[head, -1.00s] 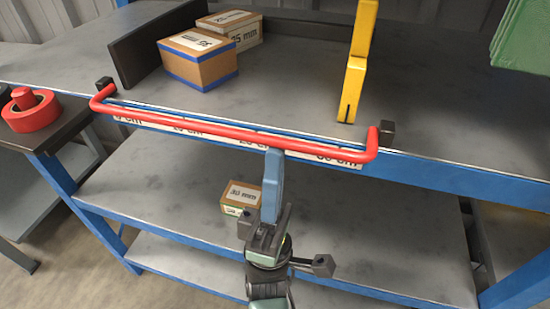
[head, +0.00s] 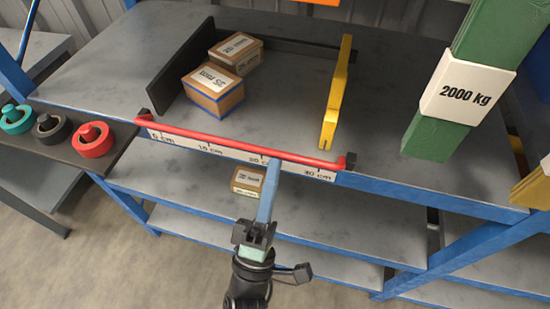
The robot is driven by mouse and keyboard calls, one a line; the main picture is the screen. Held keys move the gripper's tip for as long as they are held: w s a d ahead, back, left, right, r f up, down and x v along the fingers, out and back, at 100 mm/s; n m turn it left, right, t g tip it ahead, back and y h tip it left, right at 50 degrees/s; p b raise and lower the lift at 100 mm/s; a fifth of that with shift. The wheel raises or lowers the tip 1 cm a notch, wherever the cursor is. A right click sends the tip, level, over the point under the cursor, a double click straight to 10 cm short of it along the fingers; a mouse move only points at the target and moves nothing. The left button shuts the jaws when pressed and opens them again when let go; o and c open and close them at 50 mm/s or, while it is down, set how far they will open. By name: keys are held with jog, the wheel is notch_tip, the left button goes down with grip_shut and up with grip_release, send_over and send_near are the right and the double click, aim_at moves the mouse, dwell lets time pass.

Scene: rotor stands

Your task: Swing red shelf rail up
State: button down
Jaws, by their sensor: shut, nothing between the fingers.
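The red shelf rail (head: 232,143) runs along the front edge of the upper shelf (head: 290,128), between a dark bracket at its left end (head: 146,114) and another at its right end (head: 348,161). It lies close above the white scale strip (head: 190,145). My gripper (head: 271,172) is shut and empty, its blue fingers pointing up in front of the shelf edge. The fingertips reach the underside of the rail, right of its middle. I cannot tell whether they touch it.
Two cardboard boxes (head: 213,91) and a yellow upright divider (head: 336,95) stand on the shelf behind the rail. A green and white 2000 kg column (head: 464,85) rises at right. Another box (head: 247,181) sits on the lower shelf. Red, black and teal weights (head: 92,139) stand at left.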

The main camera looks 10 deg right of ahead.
aim_at(277, 151)
jog(key=r+g+y+p, duration=0.1)
jog(key=p, duration=0.5)
jog(key=r+g+y+p, duration=0.1)
jog(key=r+g+p, duration=0.1)
jog(key=p, duration=0.4)
jog(key=w+r+g+y+p, duration=0.1)
jog(key=g+p, duration=0.1)
jog(key=p, duration=0.4)
jog(key=shift+d+r+p, duration=0.25)
jog(key=shift+d+p, duration=0.1)
jog(key=shift+p, duration=0.05)
jog(key=g+p, duration=0.1)
jog(key=p, duration=0.3)
jog(key=w+g+y+p, duration=0.1)
jog(key=g+p, duration=0.1)
jog(key=p, duration=0.1)
jog(key=shift+d+r+y+p, duration=0.3)
jog(key=shift+d+r+p, duration=0.05)
jog(key=shift+p, duration=0.05)
jog(key=shift+w+p, duration=0.25)
jog(key=shift+p, duration=0.55)
jog(key=shift+w+d+p, duration=0.1)
jog(key=shift+p, duration=0.2)
